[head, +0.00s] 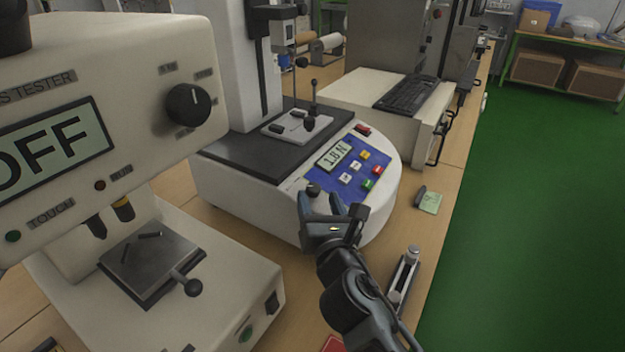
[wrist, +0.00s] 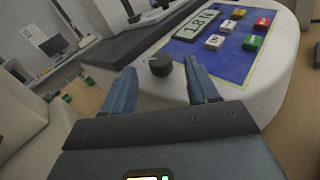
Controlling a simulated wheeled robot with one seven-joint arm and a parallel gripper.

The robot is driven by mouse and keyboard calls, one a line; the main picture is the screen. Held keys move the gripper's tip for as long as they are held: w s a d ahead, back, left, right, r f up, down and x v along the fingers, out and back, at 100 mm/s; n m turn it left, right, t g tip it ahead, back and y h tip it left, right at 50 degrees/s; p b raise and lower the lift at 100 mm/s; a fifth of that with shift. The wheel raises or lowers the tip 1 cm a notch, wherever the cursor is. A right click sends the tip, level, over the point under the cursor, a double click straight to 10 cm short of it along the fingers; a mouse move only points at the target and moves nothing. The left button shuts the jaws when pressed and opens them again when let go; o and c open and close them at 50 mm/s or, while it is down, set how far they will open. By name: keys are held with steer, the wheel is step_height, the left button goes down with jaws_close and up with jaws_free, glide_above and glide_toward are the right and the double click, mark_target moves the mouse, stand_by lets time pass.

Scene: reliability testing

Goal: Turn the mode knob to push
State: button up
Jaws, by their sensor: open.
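A small dark knob (head: 313,190) sits at the near left corner of the blue control panel (head: 327,179) on the white rounded tester base. I take it for the mode knob; its pointer and markings are too small to read. My gripper (head: 320,202) is open, close to the knob at the front of the tester. In the wrist view the knob (wrist: 160,65) shows between and slightly beyond the two blue-grey fingertips (wrist: 161,72). I cannot tell whether either finger touches it. The panel display (head: 333,155) shows a reading in N, with several coloured buttons beside it.
A beige tester (head: 120,50) with an OFF display and a larger black knob (head: 188,105) stands at the left. A green card (head: 430,203) and a metal device (head: 404,275) lie on the bench to the right. Green floor (head: 530,200) lies open beyond the bench edge.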

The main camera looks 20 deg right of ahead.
mark_target(315, 191)
steer(key=shift+w+d+p, duration=0.1)
steer(key=shift+w+d, duration=0.1)
steer(key=shift+w, duration=0.65)
steer(key=shift+w+d+p, duration=0.15)
steer(key=shift+w, duration=0.75)
steer(key=shift+w+d+p, duration=0.1)
steer(key=shift+w+d, duration=0.1)
steer(key=shift+w, duration=0.65)
steer(key=c, duration=0.9)
